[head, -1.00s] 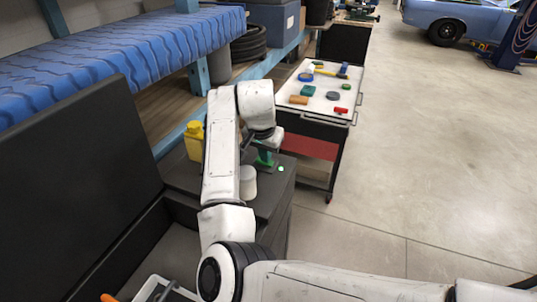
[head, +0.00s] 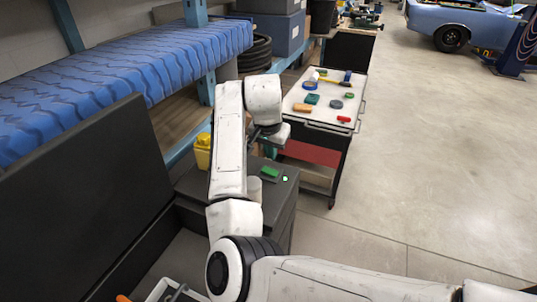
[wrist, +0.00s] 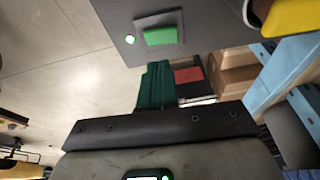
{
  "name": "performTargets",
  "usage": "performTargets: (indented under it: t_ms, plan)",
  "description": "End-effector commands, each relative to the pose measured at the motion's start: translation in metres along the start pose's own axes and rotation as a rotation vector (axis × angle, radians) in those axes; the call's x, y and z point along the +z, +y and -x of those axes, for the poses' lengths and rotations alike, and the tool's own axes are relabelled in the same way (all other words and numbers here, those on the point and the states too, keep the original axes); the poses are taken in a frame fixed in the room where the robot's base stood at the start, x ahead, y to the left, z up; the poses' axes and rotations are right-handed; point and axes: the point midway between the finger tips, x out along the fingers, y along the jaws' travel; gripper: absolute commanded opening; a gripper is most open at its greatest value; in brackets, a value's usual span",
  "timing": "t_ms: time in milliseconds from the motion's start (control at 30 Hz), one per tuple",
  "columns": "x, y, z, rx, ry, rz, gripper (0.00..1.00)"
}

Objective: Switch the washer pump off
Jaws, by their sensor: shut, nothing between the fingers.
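The washer pump's switch is a green block (head: 270,172) on top of the dark grey cabinet (head: 283,193). The lamp also glows in the head view (head: 285,179). My gripper (wrist: 155,72) has its green fingers shut together with nothing between them. In the wrist view the fingertips appear just below the switch and apart from it. In the head view my wrist hangs above and behind the switch, partly hiding the fingers.
A yellow container (head: 202,152) and a white cylinder (head: 254,189) stand on the cabinet near the switch. A tool cart (head: 320,122) with several small items is behind. A black upright panel (head: 80,200) is at left. Open floor lies at right.

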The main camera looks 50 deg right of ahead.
Motion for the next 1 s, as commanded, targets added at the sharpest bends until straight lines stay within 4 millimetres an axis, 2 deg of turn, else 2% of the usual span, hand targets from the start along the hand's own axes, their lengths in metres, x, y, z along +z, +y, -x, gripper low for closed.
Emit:
performTargets:
  t_ms: [200,400,600,1000]
  plan:
    - [0.001,0.008,0.044,-0.006,0.004,-0.001,0.0]
    - [0.002,0.013,0.072,-0.004,0.002,0.0,0.0]
    - [0.002,0.015,0.083,-0.001,0.002,0.0,0.0]
    - [0.002,0.015,0.083,-0.002,0.001,0.001,0.0]
